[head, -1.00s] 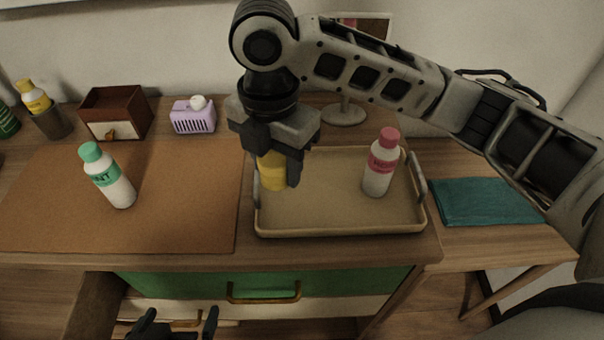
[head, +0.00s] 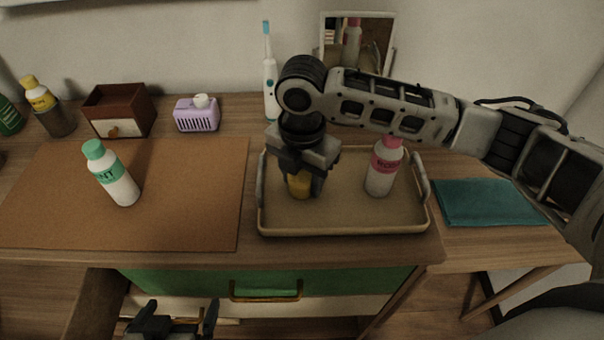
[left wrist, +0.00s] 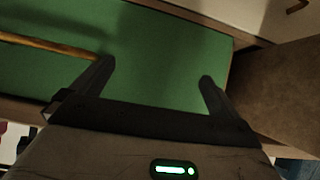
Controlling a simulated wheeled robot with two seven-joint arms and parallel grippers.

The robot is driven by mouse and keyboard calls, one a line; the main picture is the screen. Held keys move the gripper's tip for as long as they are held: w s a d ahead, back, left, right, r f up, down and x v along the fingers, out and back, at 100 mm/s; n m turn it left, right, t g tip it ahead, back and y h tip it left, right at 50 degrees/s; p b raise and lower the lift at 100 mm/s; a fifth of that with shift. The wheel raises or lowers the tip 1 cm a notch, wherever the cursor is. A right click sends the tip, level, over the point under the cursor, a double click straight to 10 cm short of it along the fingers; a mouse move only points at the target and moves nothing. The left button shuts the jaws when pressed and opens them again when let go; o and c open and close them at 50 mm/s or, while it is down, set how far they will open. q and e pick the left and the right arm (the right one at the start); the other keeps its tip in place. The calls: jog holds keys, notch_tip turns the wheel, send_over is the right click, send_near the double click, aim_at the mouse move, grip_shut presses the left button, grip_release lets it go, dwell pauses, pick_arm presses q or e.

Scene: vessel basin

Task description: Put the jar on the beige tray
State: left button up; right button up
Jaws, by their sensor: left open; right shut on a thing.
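The jar (head: 300,186) is yellow and sits between the fingers of my right gripper (head: 303,182), which is shut on it. The gripper hides its upper part. It is over the left half of the beige tray (head: 340,222) in the head view; I cannot tell whether its base touches the tray. My left gripper (head: 178,318) is open and empty at the bottom of the head view, in front of the green drawer. In the left wrist view its open fingers (left wrist: 155,82) have only the green drawer front behind them.
A pink-capped bottle (head: 382,170) stands on the tray's right half. A mint-capped bottle (head: 113,177) stands on the brown mat (head: 190,200). A toothbrush (head: 270,88), purple box (head: 197,115), mirror (head: 372,50) and teal cloth (head: 488,202) are around. The tray's front middle is clear.

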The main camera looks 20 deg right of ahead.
aim_at(302, 171)
jog(key=o, duration=1)
jog(key=shift+f, duration=0.1)
jog(key=shift+o, duration=0.2)
notch_tip(302, 171, up, 12)
jog(key=shift+f, duration=0.1)
jog(key=shift+r, duration=0.25)
